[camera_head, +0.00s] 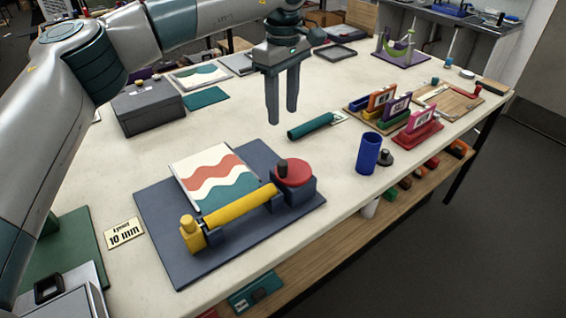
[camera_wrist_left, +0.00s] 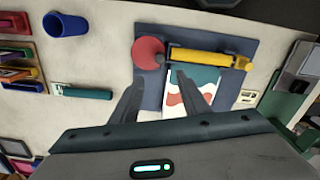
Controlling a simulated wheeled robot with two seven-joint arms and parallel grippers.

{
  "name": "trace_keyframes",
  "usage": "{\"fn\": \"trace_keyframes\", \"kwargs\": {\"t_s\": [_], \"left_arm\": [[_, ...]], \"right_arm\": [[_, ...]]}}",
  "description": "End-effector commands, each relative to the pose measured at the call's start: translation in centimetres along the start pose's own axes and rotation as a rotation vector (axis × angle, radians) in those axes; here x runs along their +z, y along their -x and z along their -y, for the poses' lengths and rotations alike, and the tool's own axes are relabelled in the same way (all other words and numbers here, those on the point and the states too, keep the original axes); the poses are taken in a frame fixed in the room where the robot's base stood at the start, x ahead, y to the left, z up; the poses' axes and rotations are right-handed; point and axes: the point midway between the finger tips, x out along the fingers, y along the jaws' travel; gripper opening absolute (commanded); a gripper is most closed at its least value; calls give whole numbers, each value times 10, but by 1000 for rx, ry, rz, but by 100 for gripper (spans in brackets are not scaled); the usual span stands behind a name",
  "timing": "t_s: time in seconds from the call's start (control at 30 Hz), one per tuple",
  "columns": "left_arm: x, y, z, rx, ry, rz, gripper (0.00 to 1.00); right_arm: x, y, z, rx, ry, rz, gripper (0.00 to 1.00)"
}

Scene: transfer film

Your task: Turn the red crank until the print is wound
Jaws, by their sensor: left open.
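The red crank (camera_head: 293,173) is a round red disc with a dark knob on top, on a dark blue block at the right end of a yellow roller (camera_head: 240,206). The roller lies across the front of a dark blue base (camera_head: 162,213). A print (camera_head: 212,175) with red, white and teal waves lies flat behind the roller. My left gripper (camera_head: 281,121) is open and empty, above the table behind the crank. In the left wrist view the crank (camera_wrist_left: 148,53) and roller (camera_wrist_left: 200,57) lie beyond the fingers. My right gripper is not in view.
A teal roll (camera_head: 311,126) lies behind the crank. A blue cup (camera_head: 368,153) stands to the right, near the table edge, with colored holders (camera_head: 396,107) behind it. A dark grey box (camera_head: 149,107) stands at the back left. A small label card (camera_head: 124,233) lies left of the base.

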Motion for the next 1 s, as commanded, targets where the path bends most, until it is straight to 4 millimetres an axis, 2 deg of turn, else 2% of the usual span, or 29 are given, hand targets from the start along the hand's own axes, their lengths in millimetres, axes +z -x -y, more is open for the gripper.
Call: {"fn": "trace_keyframes", "kwargs": {"t_s": [0.17, 0.37, 1.0], "left_arm": [[0, -8, 0, -1, 0, 1, 41], [0, -30, 1, -3, -1, 2, 41], [1, -140, 1, -3, 1, 2, 41]], "right_arm": [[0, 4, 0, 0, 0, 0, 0], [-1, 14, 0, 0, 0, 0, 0], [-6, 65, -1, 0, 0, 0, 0]]}}
